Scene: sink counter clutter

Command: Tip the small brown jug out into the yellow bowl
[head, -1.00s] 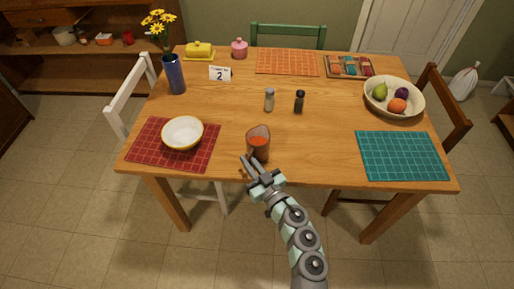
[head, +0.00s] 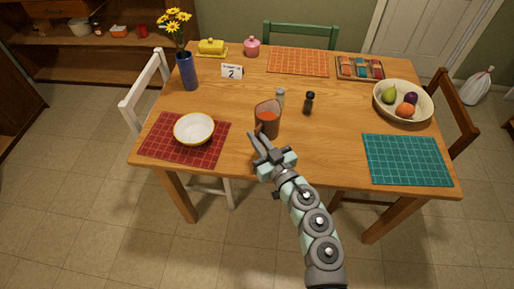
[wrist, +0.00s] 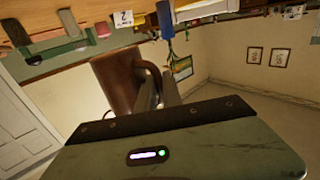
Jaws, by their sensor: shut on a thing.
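The small brown jug (head: 267,121) has orange-red contents inside and is upright or nearly so in the head view. My gripper (head: 261,144) is shut on it from the near side. In the wrist view the jug (wrist: 118,80) and its handle show at my gripper's fingers (wrist: 158,92). It appears lifted, but the gap to the table is hard to judge. The yellow bowl (head: 193,130), pale inside with a yellow rim, stands to the left of the jug on the red mat; I cannot see anything in it.
The red mat (head: 158,147) lies at the front left. A pepper shaker (head: 308,104) and a grey shaker (head: 280,96) stand close behind the jug. A fruit bowl (head: 427,112) is at right, a blue vase (head: 186,72) at back left. Bare table lies between jug and bowl.

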